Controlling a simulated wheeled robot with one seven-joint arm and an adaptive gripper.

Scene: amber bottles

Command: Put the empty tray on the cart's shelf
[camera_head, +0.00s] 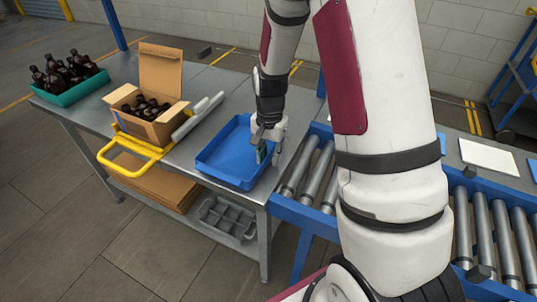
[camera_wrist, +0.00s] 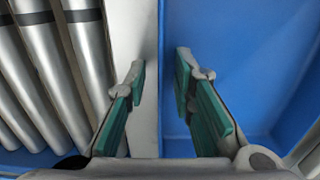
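The empty blue tray (camera_head: 230,157) lies on the grey metal table, near its right end. My gripper (camera_head: 267,150) is pointing down at the tray's right wall. In the wrist view my gripper (camera_wrist: 160,82) is open, with teal pads on both fingers. One finger is outside the tray and the other is over its inside, with the blue wall (camera_wrist: 161,40) between them. A gap shows on both sides of the wall. A blue cart (camera_head: 516,80) with yellow parts stands at the far right, cut by the picture edge; its shelves show only partly.
A roller conveyor (camera_head: 310,170) adjoins the table's right end. A cardboard box of bottles (camera_head: 147,105), a yellow handle (camera_head: 130,160) and white rolls (camera_head: 197,118) lie left of the tray. A teal bin (camera_head: 75,92) holds brown bottles. A grey crate (camera_head: 228,218) is on the lower shelf.

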